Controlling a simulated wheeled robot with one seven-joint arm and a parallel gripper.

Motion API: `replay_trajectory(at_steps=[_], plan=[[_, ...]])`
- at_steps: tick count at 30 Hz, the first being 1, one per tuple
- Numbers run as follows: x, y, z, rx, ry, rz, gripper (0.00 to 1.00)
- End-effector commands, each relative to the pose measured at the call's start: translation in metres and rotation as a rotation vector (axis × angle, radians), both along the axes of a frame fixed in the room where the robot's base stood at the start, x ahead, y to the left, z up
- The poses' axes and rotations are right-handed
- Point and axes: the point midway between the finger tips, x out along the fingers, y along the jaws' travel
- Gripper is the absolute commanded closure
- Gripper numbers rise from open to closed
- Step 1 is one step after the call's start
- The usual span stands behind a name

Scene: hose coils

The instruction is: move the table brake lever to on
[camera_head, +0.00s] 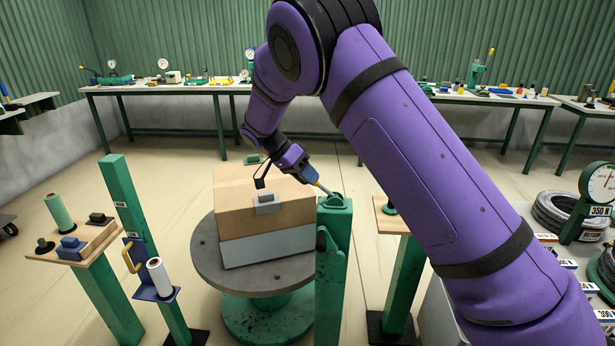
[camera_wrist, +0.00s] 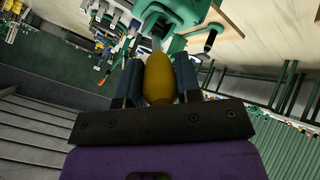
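The brake lever (camera_head: 326,190) is a thin pale rod on top of a green post (camera_head: 333,275) beside the round turntable. It slants up and left from the post top to my gripper (camera_head: 311,177). In the wrist view, the lever's yellow handle (camera_wrist: 159,80) lies between the two dark fingers of my gripper (camera_wrist: 158,75), which appear to press on both its sides. The green lever housing (camera_wrist: 172,12) is just beyond the handle. No on or off marking can be read.
A grey turntable (camera_head: 208,262) carries a cardboard box (camera_head: 238,215) close left of the post. A small wooden-topped stand (camera_head: 388,218) is close right. Benches (camera_head: 185,88) line the back wall; open floor lies before them.

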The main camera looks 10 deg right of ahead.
Motion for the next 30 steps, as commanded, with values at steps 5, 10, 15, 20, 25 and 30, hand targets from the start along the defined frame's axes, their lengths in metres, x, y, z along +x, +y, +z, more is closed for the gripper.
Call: replay_trajectory(at_steps=[5,10,15,20,25,30], plan=[[-0.001,0.002,-0.002,0.003,0.002,0.002,0.43],[0.0,0.001,-0.001,0.002,0.001,0.001,0.43],[0.002,0.006,0.004,0.002,-0.001,0.003,0.43],[0.007,0.023,0.022,0.002,-0.002,0.004,0.43],[0.014,0.044,0.045,0.002,-0.002,0.003,0.43],[0.02,0.061,0.064,0.003,0.0,0.003,0.43]])
